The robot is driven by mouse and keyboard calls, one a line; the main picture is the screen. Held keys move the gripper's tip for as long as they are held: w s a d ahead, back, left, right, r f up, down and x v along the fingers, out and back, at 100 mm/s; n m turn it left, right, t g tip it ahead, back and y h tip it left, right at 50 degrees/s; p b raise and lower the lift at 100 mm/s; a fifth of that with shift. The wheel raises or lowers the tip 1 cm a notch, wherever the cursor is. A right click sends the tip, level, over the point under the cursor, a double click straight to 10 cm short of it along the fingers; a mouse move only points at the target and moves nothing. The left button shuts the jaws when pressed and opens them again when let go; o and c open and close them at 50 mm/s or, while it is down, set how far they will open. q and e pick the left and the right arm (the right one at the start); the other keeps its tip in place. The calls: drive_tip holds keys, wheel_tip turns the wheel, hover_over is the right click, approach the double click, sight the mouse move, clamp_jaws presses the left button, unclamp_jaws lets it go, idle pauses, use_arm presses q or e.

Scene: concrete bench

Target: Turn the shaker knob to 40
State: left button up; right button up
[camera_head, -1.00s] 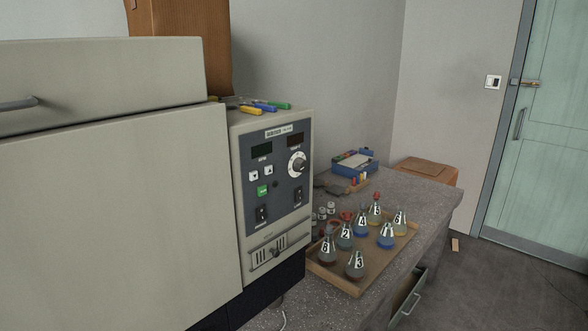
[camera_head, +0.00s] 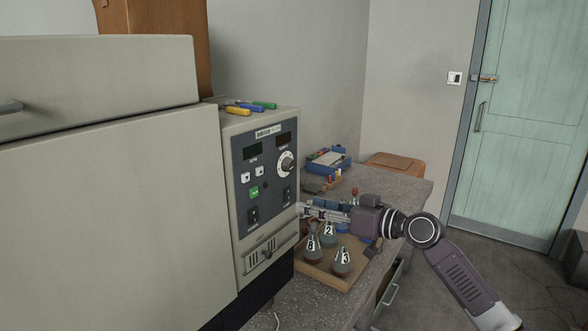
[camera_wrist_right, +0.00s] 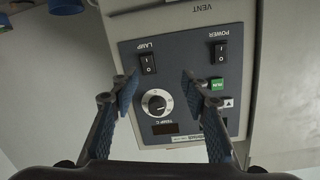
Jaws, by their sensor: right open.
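The shaker is a large beige machine (camera_head: 110,190) with a dark control panel (camera_head: 264,215). Its round white-rimmed knob (camera_head: 286,162) is at the panel's upper right; the number it points to is too small to read. My right gripper (camera_head: 303,210) is beside the panel's right edge, below the knob. The right wrist view is upside down to the panel and shows the knob (camera_wrist_right: 157,102) between the two blue-padded fingers of my open right gripper (camera_wrist_right: 158,85). The fingers do not appear to touch the knob. My left gripper is out of view.
The panel also carries a lamp switch (camera_wrist_right: 147,64), a power switch (camera_wrist_right: 219,52) and a green run button (camera_wrist_right: 217,84). A wooden tray (camera_head: 318,270) of numbered flasks stands below my right arm. Screwdriver-like tools (camera_head: 250,107) lie on top of the machine.

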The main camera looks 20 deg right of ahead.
drive_tip(key=t, duration=0.1)
approach(293, 166)
drive_tip(key=shift+y, duration=0.3)
drive_tip(key=p+x, duration=0.2)
drive_tip(key=x, duration=0.5)
drive_tip(key=shift+w+a+f+p, duration=0.1)
drive_tip(key=shift+w+p, duration=0.3)
drive_tip(key=shift+w+a+f, duration=0.1)
drive_tip(key=shift+w+a, duration=0.1)
drive_tip(key=shift+w, duration=0.1)
clamp_jaws()
